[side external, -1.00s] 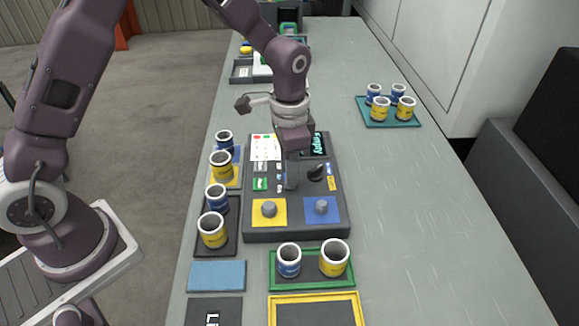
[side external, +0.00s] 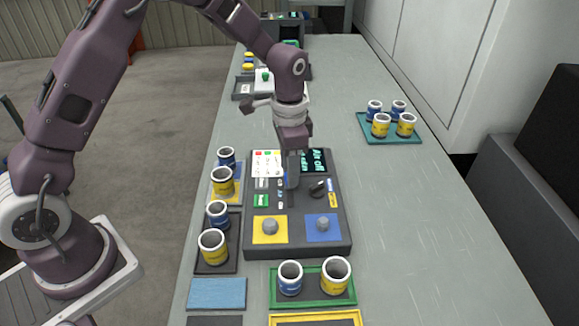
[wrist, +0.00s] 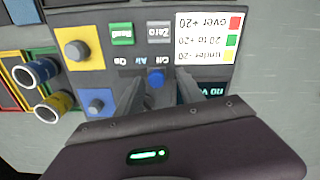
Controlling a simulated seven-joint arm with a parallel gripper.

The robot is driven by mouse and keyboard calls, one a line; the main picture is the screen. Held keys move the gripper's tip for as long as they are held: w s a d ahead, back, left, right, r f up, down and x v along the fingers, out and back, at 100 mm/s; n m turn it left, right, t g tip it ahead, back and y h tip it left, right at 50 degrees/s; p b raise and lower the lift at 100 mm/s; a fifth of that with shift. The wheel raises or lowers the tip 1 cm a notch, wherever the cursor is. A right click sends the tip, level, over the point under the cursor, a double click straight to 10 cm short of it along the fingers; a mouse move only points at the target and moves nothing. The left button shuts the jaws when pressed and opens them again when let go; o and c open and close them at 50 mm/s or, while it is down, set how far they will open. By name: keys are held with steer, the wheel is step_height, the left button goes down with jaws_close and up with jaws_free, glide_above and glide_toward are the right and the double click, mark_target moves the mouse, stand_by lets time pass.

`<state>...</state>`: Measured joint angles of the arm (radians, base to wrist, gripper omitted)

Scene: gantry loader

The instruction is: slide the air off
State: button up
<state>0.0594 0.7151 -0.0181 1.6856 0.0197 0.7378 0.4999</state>
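The dark grey control panel (side external: 335,235) lies on the bench, its display (side external: 316,162) reading "Air off" above a second, less clear line. In the wrist view the blue slider knob (wrist: 156,79) sits by the upside-down "Off" label of the "Off Air On" row. My gripper (wrist: 158,82) has its fingers apart, one on each side of the knob. I cannot tell whether a finger touches it. In the side view my gripper (side external: 292,184) is low over the panel and hides the knob.
A black rotary knob (side external: 318,188) is right of my gripper. Yellow (side external: 270,227) and blue (side external: 323,224) pads with grey knobs are at the panel's front. Cups stand close left and in a green tray (side external: 312,305) in front. The bench's right side is mostly clear.

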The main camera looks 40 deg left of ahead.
step_height(320, 180, up, 7)
steer(key=shift+r, duration=0.1)
stand_by(0.3)
steer(key=s+a+r+n+t, duration=0.2)
steer(key=s+r+n+t, duration=0.1)
steer(key=s+r, duration=1)
steer(key=s+a+n+t, duration=0.1)
steer(key=s+n+t, duration=0.1)
steer(key=s, duration=1.2)
steer(key=shift+s+n+t, duration=0.25)
steer(key=shift+n+t, duration=0.05)
steer(key=shift+n, duration=0.6)
